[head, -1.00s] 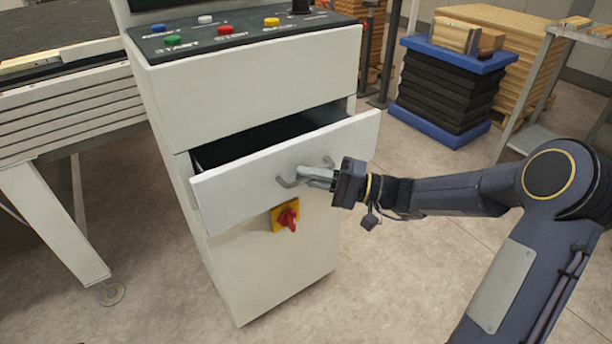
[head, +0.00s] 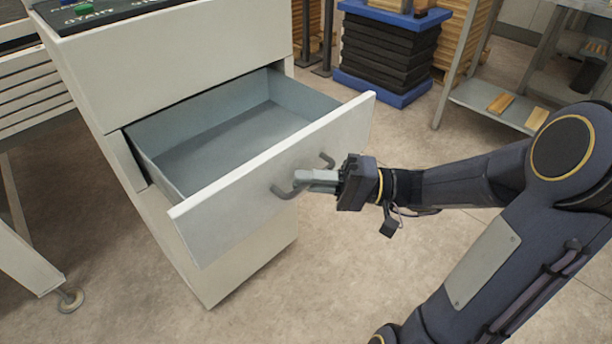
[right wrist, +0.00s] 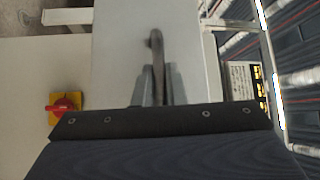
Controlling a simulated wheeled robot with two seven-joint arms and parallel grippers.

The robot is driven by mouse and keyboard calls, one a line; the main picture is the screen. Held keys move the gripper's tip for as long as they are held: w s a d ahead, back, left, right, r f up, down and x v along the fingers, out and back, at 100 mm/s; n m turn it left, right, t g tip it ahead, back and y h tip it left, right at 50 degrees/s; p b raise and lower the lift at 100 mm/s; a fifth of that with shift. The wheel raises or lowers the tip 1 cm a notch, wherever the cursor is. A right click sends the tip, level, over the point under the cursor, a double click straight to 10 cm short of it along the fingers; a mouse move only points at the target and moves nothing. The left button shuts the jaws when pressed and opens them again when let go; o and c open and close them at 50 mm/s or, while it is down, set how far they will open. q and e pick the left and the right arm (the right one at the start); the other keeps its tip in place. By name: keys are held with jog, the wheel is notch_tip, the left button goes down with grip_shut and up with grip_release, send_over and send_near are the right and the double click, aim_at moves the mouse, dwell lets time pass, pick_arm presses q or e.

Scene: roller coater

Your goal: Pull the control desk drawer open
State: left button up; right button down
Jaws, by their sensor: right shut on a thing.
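The control desk (head: 180,65) is a pale cabinet with a button panel on top. Its drawer (head: 275,160) stands well out from the body, and its grey inside looks empty. The grey bar handle (head: 283,192) is on the drawer front. My right gripper (head: 305,182) is shut on the handle; in the right wrist view its fingers (right wrist: 155,88) close around the handle (right wrist: 155,48). My left gripper is not in view.
A red and yellow switch (right wrist: 66,105) shows on the desk front in the right wrist view. A blue-topped black lift table (head: 388,50) and a metal shelf (head: 490,100) stand behind. The floor (head: 300,290) before the desk is clear.

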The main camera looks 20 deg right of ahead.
jog(key=c, duration=1.8)
grip_release()
jog(key=shift+o, duration=0.2)
jog(key=p+v, duration=0.1)
jog(key=v, duration=0.6)
jog(key=shift+d, duration=0.35)
jog(key=shift+s, duration=0.15)
